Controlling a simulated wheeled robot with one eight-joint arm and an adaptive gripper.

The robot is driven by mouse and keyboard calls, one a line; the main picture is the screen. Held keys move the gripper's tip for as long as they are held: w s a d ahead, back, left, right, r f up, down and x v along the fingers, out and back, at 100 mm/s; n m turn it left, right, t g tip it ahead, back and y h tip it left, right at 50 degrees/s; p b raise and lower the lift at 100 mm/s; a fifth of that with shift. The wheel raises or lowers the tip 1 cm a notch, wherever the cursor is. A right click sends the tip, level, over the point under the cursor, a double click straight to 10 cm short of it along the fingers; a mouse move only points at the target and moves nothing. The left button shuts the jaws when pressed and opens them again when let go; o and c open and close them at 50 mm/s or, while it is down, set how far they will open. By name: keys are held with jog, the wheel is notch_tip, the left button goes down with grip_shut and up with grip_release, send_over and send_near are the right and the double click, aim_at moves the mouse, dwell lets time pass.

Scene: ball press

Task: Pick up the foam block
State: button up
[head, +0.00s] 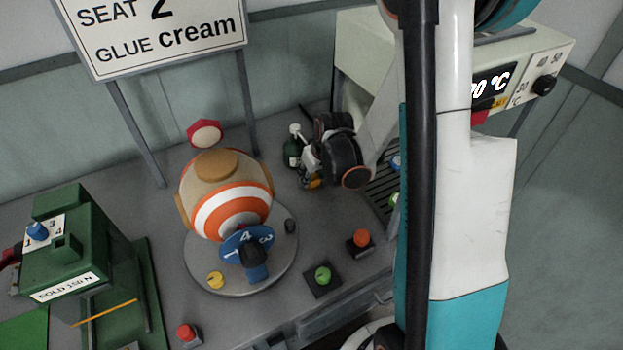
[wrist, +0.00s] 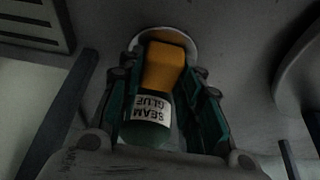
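A yellow-orange block (wrist: 164,66), which I take for the foam block, shows in the wrist view between the fingertips of my gripper (wrist: 165,75). A dark green bottle (wrist: 150,135) labelled SEAM GLUE shows nearer the camera between the fingers. The fingers are parted, with a slight gap on the right side; contact with the block is hard to judge. In the head view my gripper (head: 312,170) points down left over the bench. A small orange patch (head: 314,183) shows by its fingers, mostly hidden. The green bottle (head: 291,152) stands just left of it.
A round-bodied orange and white ball figure (head: 232,217) sits on a grey disc at the left. A green press (head: 75,250) stands further left. Button boxes (head: 322,278) sit along the front edge. A cream machine (head: 375,50) with a display stands behind my arm.

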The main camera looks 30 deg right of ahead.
jog(key=shift+r, duration=0.1)
jog(key=shift+c, duration=0.2)
jog(key=shift+r+p, duration=0.4)
jog(key=shift+r, duration=0.2)
notch_tip(320, 180, up, 2)
jog(key=shift+r+p, duration=0.2)
jog(key=shift+p, duration=0.5)
jog(key=s, duration=1.6)
jog(key=shift+s+f, duration=0.2)
jog(key=shift+s, duration=0.1)
jog(key=shift+s+b, duration=0.35)
jog(key=shift+s, duration=0.4)
jog(key=shift+o, duration=0.6)
jog(key=shift+c, duration=1.2)
